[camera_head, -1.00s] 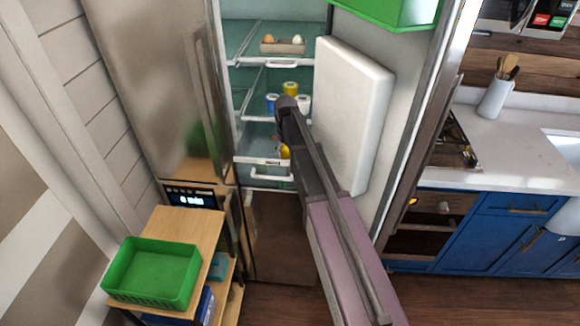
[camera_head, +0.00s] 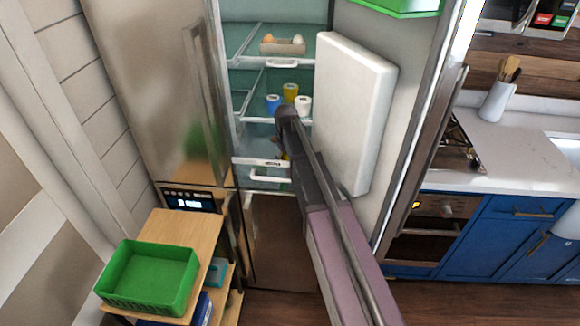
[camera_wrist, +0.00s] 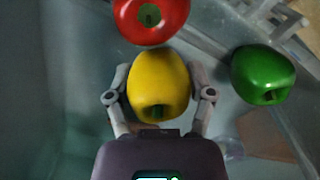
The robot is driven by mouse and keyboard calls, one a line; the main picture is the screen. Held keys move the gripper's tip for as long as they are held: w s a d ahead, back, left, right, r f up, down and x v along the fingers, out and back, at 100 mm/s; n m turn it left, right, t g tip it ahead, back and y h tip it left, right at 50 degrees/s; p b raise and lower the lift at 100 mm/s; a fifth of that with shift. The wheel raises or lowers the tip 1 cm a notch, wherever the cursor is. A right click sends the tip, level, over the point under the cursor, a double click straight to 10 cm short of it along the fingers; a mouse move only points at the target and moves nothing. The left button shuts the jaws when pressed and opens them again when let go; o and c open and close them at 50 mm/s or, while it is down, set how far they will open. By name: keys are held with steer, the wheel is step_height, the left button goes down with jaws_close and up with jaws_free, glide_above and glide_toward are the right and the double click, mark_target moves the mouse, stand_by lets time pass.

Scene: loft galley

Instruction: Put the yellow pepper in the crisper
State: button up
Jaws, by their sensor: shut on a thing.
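The yellow pepper (camera_wrist: 158,82) sits between the two fingers of my gripper (camera_wrist: 160,90) in the wrist view, with a finger against each side. A red pepper (camera_wrist: 150,18) is just beyond it and a green pepper (camera_wrist: 262,76) is to the right; neither is held. In the head view my arm reaches into the open fridge and hides most of the gripper; a small bit of yellow (camera_head: 285,157) shows beside it. The crisper seems to be the clear drawer (camera_head: 262,174) low in the fridge, partly hidden by my arm. I cannot tell whether the pepper is inside it.
Blue, yellow and white containers (camera_head: 290,92) stand on a shelf above my wrist, and an egg holder (camera_head: 283,47) is higher up. The open fridge door (camera_head: 405,110) with its white panel (camera_head: 352,110) is close on the right. A green basket (camera_head: 150,275) stands on a cart at left.

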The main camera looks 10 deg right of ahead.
steer(key=shift+f+b, duration=0.5)
steer(key=shift+f, duration=0.35)
steer(key=shift+f, duration=0.2)
steer(key=o, duration=1.1)
steer(key=shift+r, duration=0.15)
step_height(320, 180, up, 12)
steer(key=p, duration=1.2)
steer(key=shift+r, duration=0.1)
